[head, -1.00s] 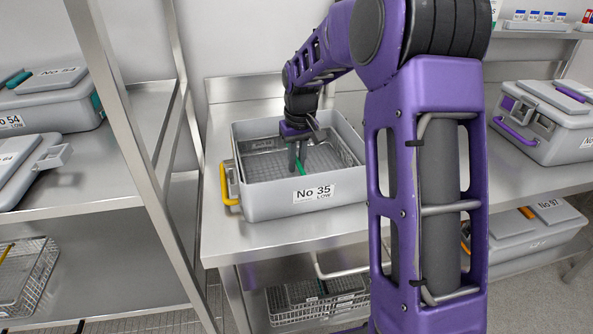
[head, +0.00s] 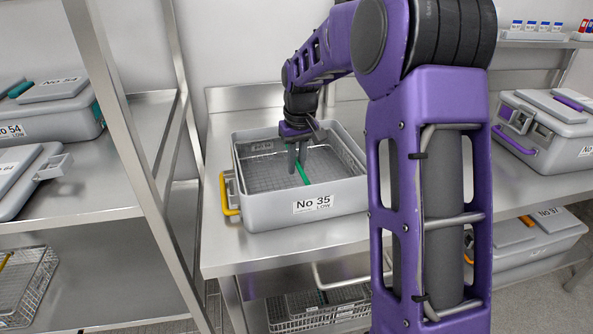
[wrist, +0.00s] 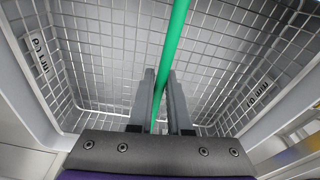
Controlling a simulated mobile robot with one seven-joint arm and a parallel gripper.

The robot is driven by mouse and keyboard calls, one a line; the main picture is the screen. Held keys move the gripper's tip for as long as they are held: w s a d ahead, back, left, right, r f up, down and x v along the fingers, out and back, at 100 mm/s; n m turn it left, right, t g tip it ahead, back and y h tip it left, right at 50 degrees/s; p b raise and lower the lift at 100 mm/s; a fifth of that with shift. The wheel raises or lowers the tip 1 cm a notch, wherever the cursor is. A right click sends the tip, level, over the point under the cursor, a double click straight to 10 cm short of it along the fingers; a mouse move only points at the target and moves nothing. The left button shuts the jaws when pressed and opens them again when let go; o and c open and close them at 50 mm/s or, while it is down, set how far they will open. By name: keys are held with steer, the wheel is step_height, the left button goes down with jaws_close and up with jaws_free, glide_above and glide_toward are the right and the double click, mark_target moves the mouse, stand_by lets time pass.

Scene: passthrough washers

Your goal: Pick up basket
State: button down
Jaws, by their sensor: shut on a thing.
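The wire mesh basket (head: 262,172) sits within the grey box (head: 262,208) labelled "No 35 LOW" on the steel table. A green bar (wrist: 177,35) runs across the basket; its near end also shows in the head view (head: 303,174). My gripper (head: 297,165) reaches down into the basket from above. In the wrist view its two fingers (wrist: 160,88) stand on either side of the green bar and are shut on it. The mesh walls and small tags show around the fingers. The basket's underside is hidden by the box walls.
The box has a yellow handle (head: 228,195) on its left. A steel rack (head: 140,150) with grey boxes stands at the left. Another grey box (head: 545,130) is on the table at the right. More wire baskets (head: 318,305) lie on the lower shelf.

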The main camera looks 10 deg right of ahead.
step_height(320, 180, up, 16)
steer(key=p, duration=0.2)
steer(key=shift+f+p, duration=0.2)
steer(key=shift+p, duration=0.1)
steer(key=shift+r, duration=0.15)
step_height(320, 180, up, 13)
steer(key=p, duration=0.6)
stand_by(1.0)
steer(key=shift+f, duration=0.25)
stand_by(0.3)
